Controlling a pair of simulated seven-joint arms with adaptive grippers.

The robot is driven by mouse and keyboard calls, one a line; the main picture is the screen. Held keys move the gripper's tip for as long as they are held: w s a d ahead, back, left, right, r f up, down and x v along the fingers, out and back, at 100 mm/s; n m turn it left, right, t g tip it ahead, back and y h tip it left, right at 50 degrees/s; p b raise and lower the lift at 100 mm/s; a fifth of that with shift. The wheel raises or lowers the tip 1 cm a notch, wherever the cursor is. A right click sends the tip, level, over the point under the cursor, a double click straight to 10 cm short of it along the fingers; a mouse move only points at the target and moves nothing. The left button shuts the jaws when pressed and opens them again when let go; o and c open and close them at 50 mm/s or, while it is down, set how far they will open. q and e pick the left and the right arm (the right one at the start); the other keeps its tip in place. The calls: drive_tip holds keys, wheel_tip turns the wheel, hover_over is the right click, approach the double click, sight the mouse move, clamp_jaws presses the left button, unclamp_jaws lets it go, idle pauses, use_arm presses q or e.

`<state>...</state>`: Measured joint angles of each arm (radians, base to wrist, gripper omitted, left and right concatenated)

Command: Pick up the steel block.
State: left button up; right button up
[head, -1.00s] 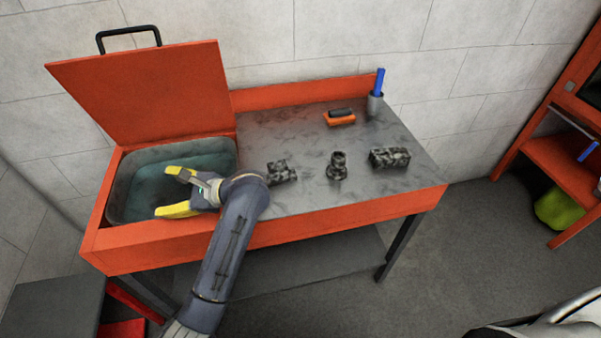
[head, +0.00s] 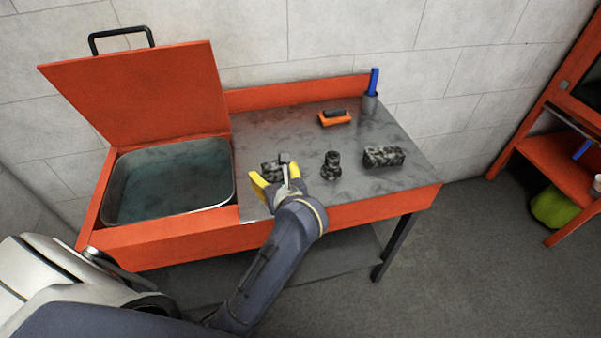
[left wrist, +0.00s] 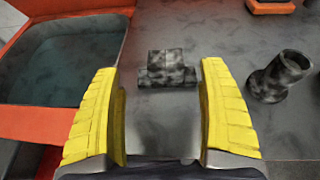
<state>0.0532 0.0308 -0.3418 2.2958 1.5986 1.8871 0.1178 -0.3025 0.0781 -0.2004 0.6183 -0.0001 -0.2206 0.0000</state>
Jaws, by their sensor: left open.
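Three dark, mottled metal pieces stand in a row on the bench top. A stepped block (head: 271,168) is on the left, a round flanged piece (head: 331,166) in the middle and a plain oblong block (head: 384,157) on the right. I cannot tell for certain which one is named the steel block. My left gripper (head: 278,177) is open and empty, just in front of the stepped block, partly covering it. In the left wrist view the stepped block (left wrist: 167,72) shows beyond and between the yellow fingers, apart from them. My right gripper is out of view.
An open basin (head: 125,217) with a raised orange lid (head: 140,95) is left of the metal bench top (head: 300,120). The front right of the top is clear.

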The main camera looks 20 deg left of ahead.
sight(271, 165)
use_arm(q)
drive_tip(key=shift+d+f, duration=0.1)
drive_tip(key=shift+d, duration=0.1)
drive_tip(key=shift+w, duration=0.2)
drive_tip(key=shift+x, duration=3.55)
drive_tip(key=shift+f, duration=0.1)
drive_tip(key=shift+c, duration=0.5)
clamp_jaws()
